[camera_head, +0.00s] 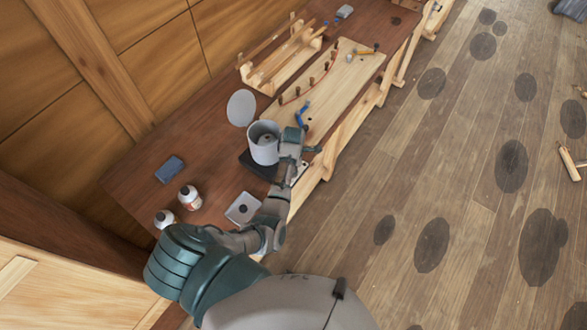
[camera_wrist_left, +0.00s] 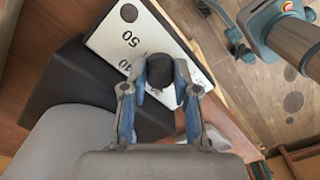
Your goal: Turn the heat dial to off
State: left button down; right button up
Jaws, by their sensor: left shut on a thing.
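The heat dial is a black knob (camera_wrist_left: 159,71) on a white panel (camera_wrist_left: 115,37) marked with numbers such as 50 and 10. My left gripper (camera_wrist_left: 160,90) is shut on the knob, with its blue fingers on either side of it. The knob's pointer is hidden, so its setting cannot be read. In the head view my left gripper (camera_head: 300,150) is at the front side of a grey pot (camera_head: 264,147), which stands on a dark base (camera_head: 250,165). The knob is hidden there. Part of my right arm (camera_wrist_left: 295,35) shows at the wrist view's top right.
A round grey disc (camera_head: 240,108), a plank with pegs (camera_head: 325,88) and a wooden rack (camera_head: 285,62) are beyond the pot.

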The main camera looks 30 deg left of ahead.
pick_arm(q)
jog(key=shift+w+a+r, duration=0.1)
jog(key=shift+w+r, duration=0.15)
jog(key=c, duration=0.9)
grip_release()
jog(key=shift+s+f, duration=0.1)
jog(key=shift+f, duration=0.05)
notch_tip(320, 180, up, 12)
jog(key=shift+f, duration=0.1)
